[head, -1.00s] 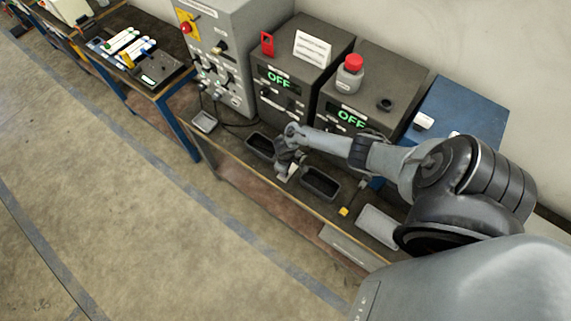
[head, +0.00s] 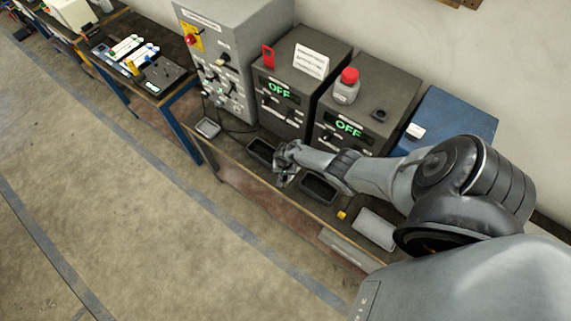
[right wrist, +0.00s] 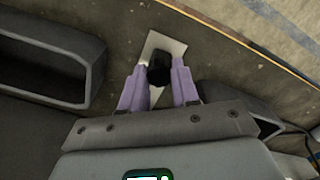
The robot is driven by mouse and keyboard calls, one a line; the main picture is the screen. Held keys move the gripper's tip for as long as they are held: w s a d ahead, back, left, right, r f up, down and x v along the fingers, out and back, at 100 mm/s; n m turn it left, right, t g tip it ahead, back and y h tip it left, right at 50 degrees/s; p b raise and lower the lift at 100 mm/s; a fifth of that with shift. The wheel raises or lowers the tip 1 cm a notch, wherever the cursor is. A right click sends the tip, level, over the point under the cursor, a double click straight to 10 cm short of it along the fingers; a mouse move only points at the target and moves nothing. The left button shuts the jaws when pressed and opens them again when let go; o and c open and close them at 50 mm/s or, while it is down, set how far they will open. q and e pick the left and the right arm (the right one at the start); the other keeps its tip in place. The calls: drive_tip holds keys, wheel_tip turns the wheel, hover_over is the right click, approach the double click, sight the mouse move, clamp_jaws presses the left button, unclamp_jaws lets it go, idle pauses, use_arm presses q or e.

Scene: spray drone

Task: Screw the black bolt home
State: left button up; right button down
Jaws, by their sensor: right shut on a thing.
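In the head view my right gripper (head: 284,174) is low over the bench, between two black trays. In the right wrist view its two pale purple fingers (right wrist: 160,64) are closed on the sides of a dark, blocky piece, which looks like the head of the black bolt (right wrist: 158,75). A small white plate (right wrist: 166,42) lies behind and under it on the bench top. Whether the bolt is seated in the plate is hidden. The bolt is too small to make out in the head view. My left gripper is not in view.
A black tray (head: 318,190) stands right of the gripper and another (head: 262,151) left of it, both close by. Grey boxes with green OFF displays (head: 348,127) stand behind. A yellow piece (head: 342,215) and pale tray (head: 375,229) lie to the right. The bench's front edge is near.

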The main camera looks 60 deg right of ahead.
idle(0.3)
drive_tip(key=shift+m, duration=0.3)
drive_tip(key=m, duration=0.3)
drive_tip(key=shift+a+p, duration=0.1)
drive_tip(key=shift+p, duration=0.2)
drive_tip(key=c, duration=1.3)
unclamp_jaws()
drive_tip(key=shift+m, duration=0.8)
drive_tip(key=o, duration=0.5)
drive_tip(key=shift+d, duration=0.2)
drive_tip(key=shift+o, duration=0.2)
